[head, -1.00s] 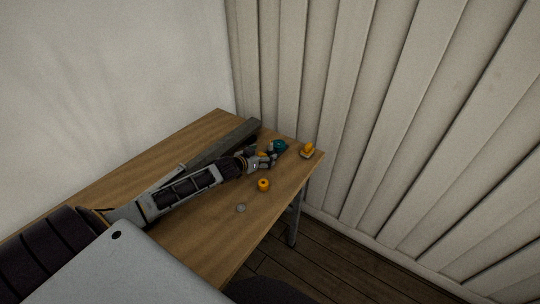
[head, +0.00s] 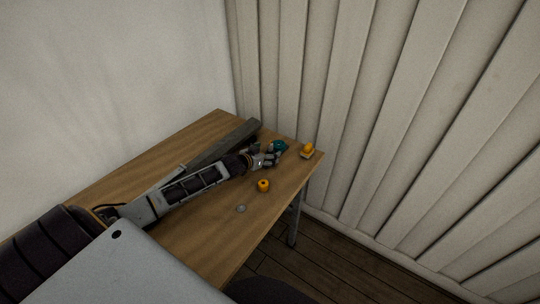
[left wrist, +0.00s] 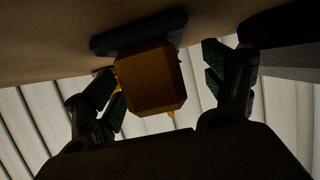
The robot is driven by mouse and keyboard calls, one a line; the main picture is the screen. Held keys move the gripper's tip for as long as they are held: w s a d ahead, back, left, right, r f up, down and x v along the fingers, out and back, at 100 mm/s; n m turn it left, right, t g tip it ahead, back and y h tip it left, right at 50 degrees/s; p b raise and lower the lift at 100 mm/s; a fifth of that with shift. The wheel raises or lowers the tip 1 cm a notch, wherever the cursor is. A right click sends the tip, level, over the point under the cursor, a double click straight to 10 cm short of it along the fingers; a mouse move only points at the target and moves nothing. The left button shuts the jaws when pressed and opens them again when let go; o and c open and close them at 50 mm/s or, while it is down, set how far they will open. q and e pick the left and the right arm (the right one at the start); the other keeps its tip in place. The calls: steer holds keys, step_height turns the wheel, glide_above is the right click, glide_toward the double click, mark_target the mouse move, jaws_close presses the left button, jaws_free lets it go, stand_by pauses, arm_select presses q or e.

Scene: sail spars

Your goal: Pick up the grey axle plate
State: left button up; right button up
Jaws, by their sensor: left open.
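A small grey disc (head: 240,208) lies on the near part of the table; it may be the grey axle plate, but I cannot tell for sure. My left gripper (head: 275,156) is open at the far end of the table, beside a teal piece (head: 279,145) and well beyond the disc. In the left wrist view an orange block (left wrist: 150,80) shows between the open fingers, with no clear contact. A dark bluish plate (left wrist: 138,33) sits against the block; its true colour is hard to tell. My right gripper is not in view.
An orange round piece (head: 263,186) stands near the table's right edge. A yellow-orange piece on a pale base (head: 307,150) is at the far right corner. A long dark grey beam (head: 236,138) lies behind my left arm. The near tabletop (head: 195,235) is clear.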

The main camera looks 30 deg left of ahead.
arm_select(q)
steer(key=shift+x, duration=1.35)
steer(key=shift+r, duration=0.1)
steer(key=c, duration=1.3)
steer(key=shift+r, duration=0.15)
steer(key=shift+r, duration=4.9)
